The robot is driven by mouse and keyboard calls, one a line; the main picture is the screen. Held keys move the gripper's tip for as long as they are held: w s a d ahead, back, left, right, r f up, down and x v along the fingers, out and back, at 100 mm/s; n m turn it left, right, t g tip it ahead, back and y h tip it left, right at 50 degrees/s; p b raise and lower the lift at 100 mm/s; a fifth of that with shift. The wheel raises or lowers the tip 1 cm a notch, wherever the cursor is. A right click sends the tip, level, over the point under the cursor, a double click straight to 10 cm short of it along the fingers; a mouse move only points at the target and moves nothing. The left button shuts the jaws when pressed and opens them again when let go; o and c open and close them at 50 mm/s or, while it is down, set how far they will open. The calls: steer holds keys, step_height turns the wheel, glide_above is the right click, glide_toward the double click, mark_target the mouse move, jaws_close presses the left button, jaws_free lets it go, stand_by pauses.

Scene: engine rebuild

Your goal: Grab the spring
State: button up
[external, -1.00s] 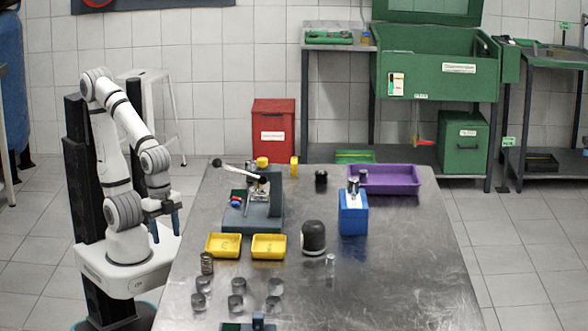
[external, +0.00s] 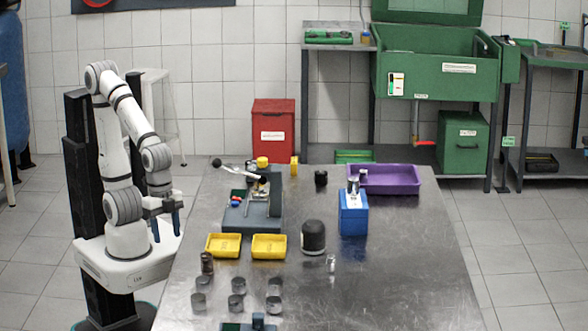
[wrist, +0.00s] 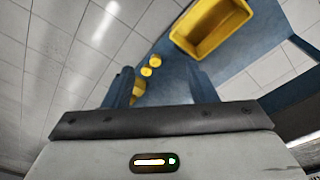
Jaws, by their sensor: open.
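The spring (external: 207,263) is a small dark ribbed cylinder. It stands upright near the left edge of the metal table, just in front of the left yellow tray. My gripper (external: 165,231) hangs beyond the table's left edge, to the left of the spring and a little higher in the picture. Its two blue fingers point down, apart, with nothing between them.
Several grey cylindrical pieces (external: 237,303) stand in front of the spring. Two yellow trays (external: 223,257) and a lever press (external: 262,210) lie behind. A dark domed part (external: 313,237), blue block (external: 353,222) and purple bin (external: 400,190) stand right. The table's right front (external: 400,290) is clear.

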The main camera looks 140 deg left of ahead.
steer(key=w+d+r+m+t+h+p, duration=0.1)
steer(key=w+d+r+p, duration=0.3)
steer(key=w+d+p, duration=0.55)
steer(key=w+d+r+m+h+p, duration=0.1)
steer(key=w+d+r+p, duration=0.3)
steer(key=w+d+p, duration=0.55)
steer(key=m+t+p, duration=0.1)
steer(key=m, duration=0.1)
glide_toward(208, 269)
steer(key=shift+y, duration=0.4)
steer(key=p+x, duration=0.1)
steer(key=x, duration=0.5)
steer(key=shift+s+d+f+p, duration=0.1)
steer(key=shift+d+f+p, duration=0.1)
steer(key=shift+f+p, duration=0.2)
steer(key=shift+t, duration=0.3)
steer(key=c, duration=1.1)
